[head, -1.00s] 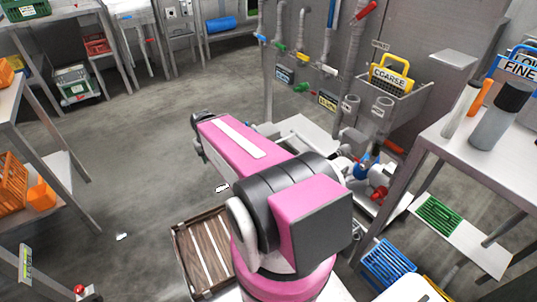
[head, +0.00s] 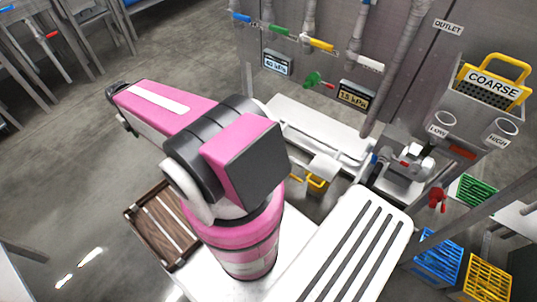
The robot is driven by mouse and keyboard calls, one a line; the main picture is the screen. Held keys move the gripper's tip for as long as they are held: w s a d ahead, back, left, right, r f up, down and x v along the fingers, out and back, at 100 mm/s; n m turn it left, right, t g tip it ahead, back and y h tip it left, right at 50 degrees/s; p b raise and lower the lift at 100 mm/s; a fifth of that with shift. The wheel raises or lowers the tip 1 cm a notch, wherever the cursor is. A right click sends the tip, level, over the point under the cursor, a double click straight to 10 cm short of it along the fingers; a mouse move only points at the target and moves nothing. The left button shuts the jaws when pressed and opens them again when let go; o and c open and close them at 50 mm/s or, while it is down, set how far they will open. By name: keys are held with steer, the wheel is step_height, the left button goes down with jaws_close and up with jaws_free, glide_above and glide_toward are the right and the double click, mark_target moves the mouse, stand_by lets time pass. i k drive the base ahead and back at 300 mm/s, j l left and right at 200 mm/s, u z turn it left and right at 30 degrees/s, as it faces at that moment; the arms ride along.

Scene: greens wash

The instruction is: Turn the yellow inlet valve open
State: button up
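The yellow valve handle (head: 321,45) sits on a pipe on the back wall, in a row with a blue handle (head: 241,17), a green handle (head: 281,32) and a white handle (head: 369,63). It lies roughly level, pointing sideways from its pipe. My pink and black arm stands in the left middle of the head view and reaches to the upper left, away from the valve. My gripper's fingers do not show; the far end of the arm hides them or they are out of sight.
Below the valves are two gauges, one reading 40 kPa (head: 277,63) and one labelled in yellow (head: 357,95), and a green wheel (head: 312,80). A yellow COARSE basket (head: 493,82) is at right. A wooden crate (head: 143,213) is by my base. Open floor lies left.

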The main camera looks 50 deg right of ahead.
mark_target(291, 176)
steer(key=i, duration=1.8)
steer(key=i+j+z, duration=0.1)
steer(key=i+z, duration=0.35)
steer(key=i+j+z, duration=0.3)
steer(key=i+z, duration=0.15)
steer(key=z, duration=3.95)
steer(key=j+z, duration=0.25)
steer(key=i, duration=0.15)
